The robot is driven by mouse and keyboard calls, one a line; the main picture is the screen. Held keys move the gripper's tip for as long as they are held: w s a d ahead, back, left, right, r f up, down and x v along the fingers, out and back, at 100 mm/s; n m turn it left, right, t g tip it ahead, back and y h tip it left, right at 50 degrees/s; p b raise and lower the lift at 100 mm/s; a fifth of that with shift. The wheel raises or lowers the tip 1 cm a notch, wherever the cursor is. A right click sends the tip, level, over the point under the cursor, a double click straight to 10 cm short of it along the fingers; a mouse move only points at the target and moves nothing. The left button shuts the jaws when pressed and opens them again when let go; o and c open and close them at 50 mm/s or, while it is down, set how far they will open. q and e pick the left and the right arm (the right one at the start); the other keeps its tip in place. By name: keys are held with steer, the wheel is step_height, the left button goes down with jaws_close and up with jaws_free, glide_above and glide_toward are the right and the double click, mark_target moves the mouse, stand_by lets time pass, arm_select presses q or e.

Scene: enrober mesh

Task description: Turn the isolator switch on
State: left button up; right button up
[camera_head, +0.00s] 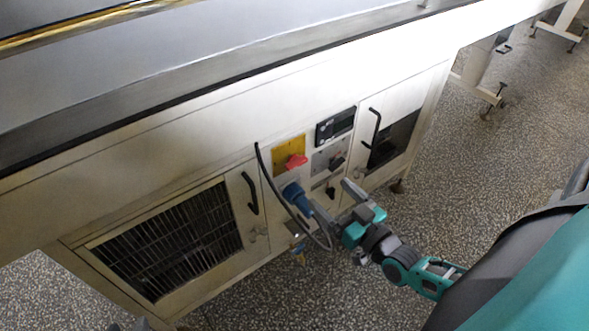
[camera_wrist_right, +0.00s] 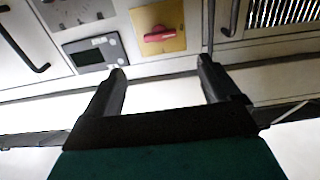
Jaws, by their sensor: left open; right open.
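The isolator switch is a red handle (camera_head: 296,161) on a yellow plate (camera_head: 278,146) on the front of the white machine cabinet. In the right wrist view the red handle (camera_wrist_right: 159,37) lies roughly level across its yellow plate (camera_wrist_right: 174,17). My right gripper (camera_head: 334,201) is open and empty, in front of the panel, below and right of the switch in the head view. In the right wrist view its fingertips (camera_wrist_right: 161,68) are apart, with the switch beyond the gap and nothing between them.
A blue plug (camera_head: 293,193) with a black cable hangs below the switch, close to my right gripper. A black display (camera_head: 336,126) and a grey plate with a dark knob (camera_head: 331,157) are beside it. Door handles (camera_head: 250,194) stick out. Speckled floor (camera_head: 500,150) is open to the right.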

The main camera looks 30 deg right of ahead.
mark_target(299, 165)
steer(key=w, duration=0.3)
steer(key=w+b, duration=0.1)
steer(key=w, duration=0.3)
steer(key=w+a+b, duration=0.1)
steer(key=w, duration=0.3)
steer(key=shift+w, duration=0.15)
steer(key=c, duration=1.1)
